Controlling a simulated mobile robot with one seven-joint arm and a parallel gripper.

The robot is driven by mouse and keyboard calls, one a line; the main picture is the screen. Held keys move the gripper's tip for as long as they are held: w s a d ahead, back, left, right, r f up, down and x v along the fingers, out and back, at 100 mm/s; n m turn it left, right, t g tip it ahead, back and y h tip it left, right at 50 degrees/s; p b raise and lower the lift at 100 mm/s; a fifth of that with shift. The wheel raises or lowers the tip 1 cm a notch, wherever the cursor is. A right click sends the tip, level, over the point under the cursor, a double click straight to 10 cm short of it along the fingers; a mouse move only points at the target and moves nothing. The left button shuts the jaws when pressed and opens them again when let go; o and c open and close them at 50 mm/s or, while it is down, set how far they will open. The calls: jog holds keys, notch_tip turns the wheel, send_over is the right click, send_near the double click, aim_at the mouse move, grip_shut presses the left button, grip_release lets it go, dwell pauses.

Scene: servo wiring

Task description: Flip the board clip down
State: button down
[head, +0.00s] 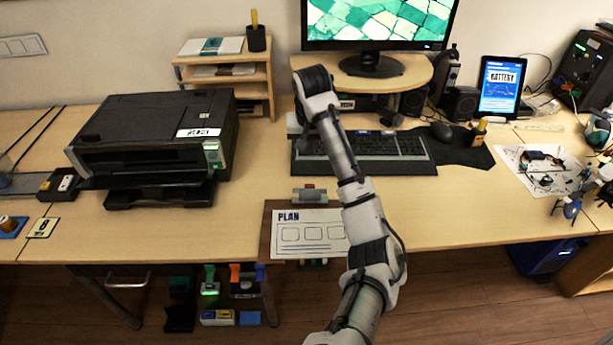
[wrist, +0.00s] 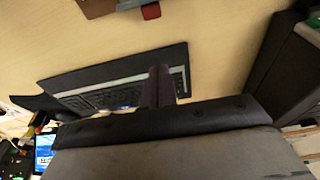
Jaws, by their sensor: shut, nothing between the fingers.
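The brown clipboard (head: 268,232) lies at the table's front edge in the head view, with a white sheet marked PLAN (head: 300,235) on it. Its metal clip (head: 300,196) with a red tab (head: 310,187) is at the board's far edge; I cannot tell its angle. In the wrist view the board (wrist: 98,7) is cut off at the top, with the red tab (wrist: 151,12) beside it. My gripper (wrist: 160,72) is shut and empty, its dark fingers in front of the keyboard and apart from the clip. In the head view my arm partly hides the gripper's area.
The keyboard (head: 390,146) lies behind the board, below the monitor (head: 380,25). A black printer (head: 150,140) stands at left. A tablet (head: 500,85) and a white sheet with parts (head: 540,168) are at right. Bare table lies between printer and board.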

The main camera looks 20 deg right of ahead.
aim_at(310, 192)
jog(key=x, duration=0.9)
jog(key=shift+w+f+b, duration=0.1)
jog(key=shift+b, duration=0.25)
jog(key=shift+s+f, duration=0.25)
jog(key=shift+s+a+p, duration=0.35)
jog(key=shift+s, duration=0.45)
jog(key=shift+s+a+p, duration=0.35)
jog(key=shift+s, duration=0.4)
jog(key=shift+w+t, duration=0.1)
jog(key=shift+t, duration=0.2)
